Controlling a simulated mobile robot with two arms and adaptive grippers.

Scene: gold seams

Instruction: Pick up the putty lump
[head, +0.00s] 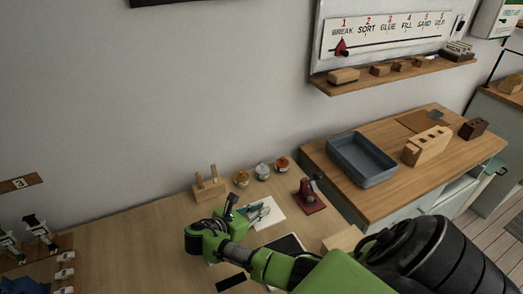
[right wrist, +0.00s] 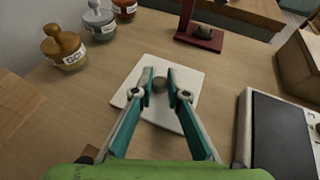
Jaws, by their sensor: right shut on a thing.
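The putty lump (right wrist: 159,86) is a small grey-brown piece between the fingertips of my right gripper in the right wrist view. My right gripper (right wrist: 160,80) is shut on it, with one teal finger on each side. Below the lump is a white square tile (right wrist: 193,84) on the wooden table. I cannot tell whether the lump still touches the tile. In the head view my right gripper (head: 263,211) is over the tile (head: 275,209), and the lump cannot be made out there. My left gripper is not in view.
Small jars (right wrist: 66,45) and a dark red stand (right wrist: 198,36) are beyond the tile. A dark-topped device (right wrist: 280,130) lies to the right. A wooden holder (head: 209,187) stands at the back of the table. A blue-grey tray (head: 362,160) is on the right-hand counter.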

